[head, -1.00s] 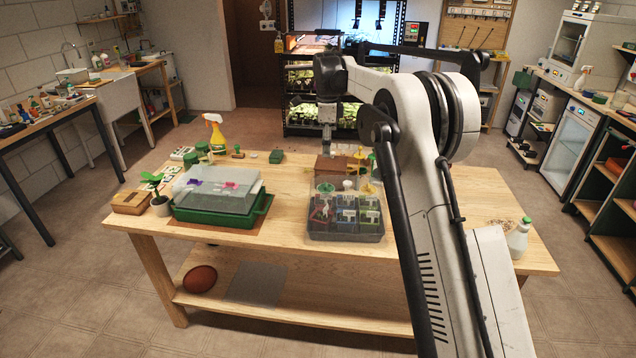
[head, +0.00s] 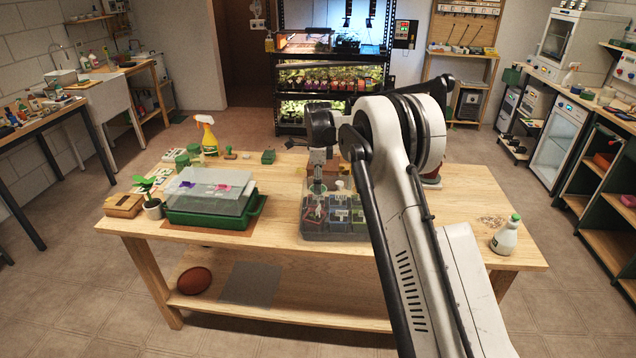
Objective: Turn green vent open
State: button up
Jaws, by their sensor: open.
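The propagator's clear lid (head: 208,202) sits on a green tray (head: 215,219) left of the table's middle. A purple vent (head: 187,184) and a pink vent (head: 222,188) show on the lid. I cannot make out a green vent on it. My gripper (head: 317,189) points down over the back left part of a clear-sided box (head: 322,236) with coloured compartments, right of the propagator. The gripper is open. It is small here, and I cannot tell whether it touches anything. My arm hides the box's right side.
A yellow spray bottle (head: 207,135) and green pots (head: 183,160) stand behind the propagator. A potted seedling (head: 152,205) and a wooden box (head: 124,206) are at its left. A white bottle (head: 506,236) stands at the right edge. Between propagator and box the wooden table (head: 278,205) is bare.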

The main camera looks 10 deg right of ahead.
jog(key=shift+f, duration=0.3)
jog(key=c, duration=1.1)
jog(key=shift+c, duration=0.2)
